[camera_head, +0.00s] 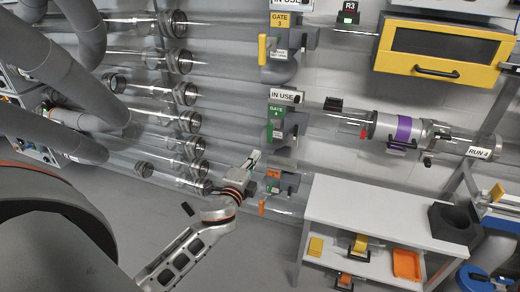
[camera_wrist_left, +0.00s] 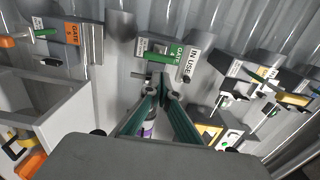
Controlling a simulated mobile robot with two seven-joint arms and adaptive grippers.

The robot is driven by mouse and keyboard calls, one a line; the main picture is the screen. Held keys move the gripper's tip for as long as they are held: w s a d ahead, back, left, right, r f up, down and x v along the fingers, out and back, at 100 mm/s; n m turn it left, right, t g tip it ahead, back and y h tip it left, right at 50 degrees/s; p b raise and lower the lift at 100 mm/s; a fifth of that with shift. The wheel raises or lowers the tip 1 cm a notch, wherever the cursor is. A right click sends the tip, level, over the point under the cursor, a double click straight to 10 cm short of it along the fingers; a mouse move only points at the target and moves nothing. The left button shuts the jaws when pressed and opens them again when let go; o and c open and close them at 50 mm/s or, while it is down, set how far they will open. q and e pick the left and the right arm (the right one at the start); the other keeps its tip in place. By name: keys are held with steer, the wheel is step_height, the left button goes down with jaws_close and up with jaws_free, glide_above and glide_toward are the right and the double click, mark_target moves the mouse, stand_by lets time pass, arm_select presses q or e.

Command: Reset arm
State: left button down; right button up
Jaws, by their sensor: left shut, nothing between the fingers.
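My left gripper (camera_head: 254,157) is in the middle of the head view, in front of the tube wall, with its arm coming up from below. In the left wrist view its two green fingers (camera_wrist_left: 162,85) come together at the tips, with nothing held. The gate 4 block (camera_head: 276,122), with a green label and an "IN USE" sign, is just above and right of the gripper. In the left wrist view the gate 4 block (camera_wrist_left: 168,55) lies just beyond the fingertips; I cannot tell whether they touch it. My right gripper is out of view.
The yellow-labelled gate 3 block (camera_head: 280,40) is higher up, and an orange-handled gate (camera_head: 280,182) is close below the gripper. A white table (camera_head: 370,205) with a lower shelf stands right. A yellow cabinet (camera_head: 440,50) hangs upper right. Clear tubes (camera_head: 150,120) line the left.

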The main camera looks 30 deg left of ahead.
arm_select(q)
steer(key=shift+v, duration=1.15)
steer(key=s+d+f+n+g+h, duration=0.3)
steer(key=s+d+f+n, duration=0.2)
steer(key=s+d+f, duration=0.4)
steer(key=s+d+f+n+g+h, duration=0.3)
steer(key=s+d+f+n, duration=0.3)
steer(key=s+f, duration=1)
steer(key=d+f+g, duration=0.1)
steer(key=d, duration=0.2)
steer(key=shift+d+h, duration=0.25)
steer(key=shift+h, duration=0.05)
steer(key=shift+f, duration=0.1)
